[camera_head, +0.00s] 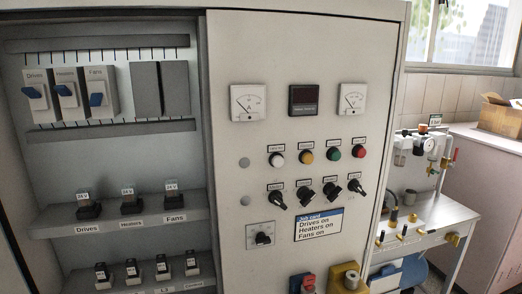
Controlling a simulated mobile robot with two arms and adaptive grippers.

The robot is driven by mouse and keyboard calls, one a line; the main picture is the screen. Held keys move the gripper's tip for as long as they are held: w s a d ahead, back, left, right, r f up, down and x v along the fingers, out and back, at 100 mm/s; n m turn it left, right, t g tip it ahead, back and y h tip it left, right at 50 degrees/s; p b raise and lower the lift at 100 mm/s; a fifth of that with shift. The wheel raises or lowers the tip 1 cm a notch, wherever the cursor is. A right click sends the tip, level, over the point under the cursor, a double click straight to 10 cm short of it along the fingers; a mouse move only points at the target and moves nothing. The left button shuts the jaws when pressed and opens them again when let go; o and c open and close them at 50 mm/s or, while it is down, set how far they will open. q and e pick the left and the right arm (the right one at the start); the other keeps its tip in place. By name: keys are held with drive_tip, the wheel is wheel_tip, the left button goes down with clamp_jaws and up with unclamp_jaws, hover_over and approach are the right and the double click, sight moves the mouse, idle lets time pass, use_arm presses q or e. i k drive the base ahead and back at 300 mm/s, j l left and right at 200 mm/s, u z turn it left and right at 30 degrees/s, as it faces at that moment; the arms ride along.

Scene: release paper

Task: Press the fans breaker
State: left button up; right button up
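The fans breaker (98,84) is the rightmost of three labelled white breakers at the top of the open left cabinet bay. Its blue lever (97,99) sits lower below its label than the other two levers do. The drives breaker (36,104) and the heaters breaker (69,103) stand to its left, with their blue levers higher up. A job card (318,225) on the panel reads "Drives on, Heaters on, Fans on". Neither of my grippers shows in this view.
Grey blank modules (161,89) stand right of the breakers. A shelf (130,220) below carries black relays labelled Drives, Heaters and Fans. The right panel (225,150) holds meters, lamps and knobs. A bench (425,230) and a cardboard box (499,118) are at right.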

sight(96, 100)
drive_tip(key=j+u, duration=0.2)
drive_tip(key=u, duration=0.95)
